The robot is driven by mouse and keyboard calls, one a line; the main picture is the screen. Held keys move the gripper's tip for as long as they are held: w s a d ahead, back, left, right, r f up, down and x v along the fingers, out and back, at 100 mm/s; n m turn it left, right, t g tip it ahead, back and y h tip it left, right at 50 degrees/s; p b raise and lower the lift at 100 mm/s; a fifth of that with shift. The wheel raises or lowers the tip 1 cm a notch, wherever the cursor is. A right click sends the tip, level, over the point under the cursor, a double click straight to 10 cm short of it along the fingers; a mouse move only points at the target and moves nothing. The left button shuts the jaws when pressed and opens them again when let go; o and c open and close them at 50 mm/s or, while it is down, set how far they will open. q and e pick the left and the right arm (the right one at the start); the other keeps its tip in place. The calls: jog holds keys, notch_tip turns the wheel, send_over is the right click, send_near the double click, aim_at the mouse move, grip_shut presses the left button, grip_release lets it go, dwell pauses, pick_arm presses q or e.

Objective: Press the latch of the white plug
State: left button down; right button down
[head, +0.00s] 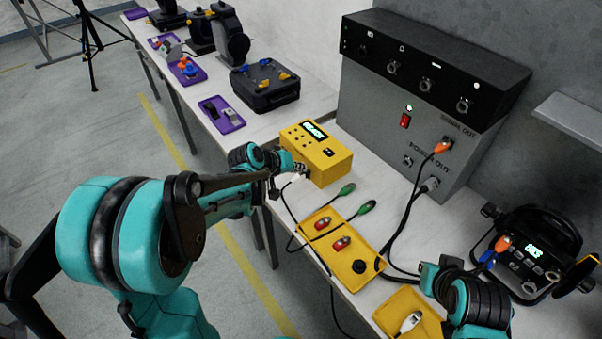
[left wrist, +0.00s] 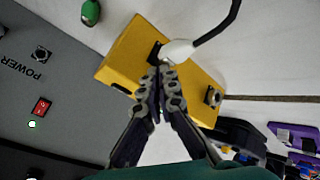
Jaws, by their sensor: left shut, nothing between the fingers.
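The white plug (left wrist: 178,52) sits at a black socket on the side of the yellow box (left wrist: 125,50), with a black cable running from it in the left wrist view. In the head view the plug (head: 295,178) is small and partly hidden by my left gripper, beside the yellow box (head: 330,165) with its lit display. My left gripper (head: 299,168) is shut and empty. In the left wrist view its fingertips (left wrist: 161,70) are close against the plug and socket; I cannot tell whether they touch. The latch is too small to make out. My right arm's end is at lower right, its fingers not clear.
A yellow tray (head: 368,283) with red connectors lies in front of the box, and two green connectors (head: 347,190) lie between. A grey power cabinet (head: 385,115) stands behind. A black case (head: 265,88) is farther along the table. Loose black cables cross the tabletop.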

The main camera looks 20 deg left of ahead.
aim_at(299, 175)
pick_arm(q)
jog(key=shift+f, duration=0.15)
dwell(0.4)
jog(key=shift+r+p, duration=0.6)
jog(key=shift+r, duration=0.2)
jog(key=shift+r, duration=0.1)
notch_tip(299, 175, up, 5)
jog(key=p, duration=0.4)
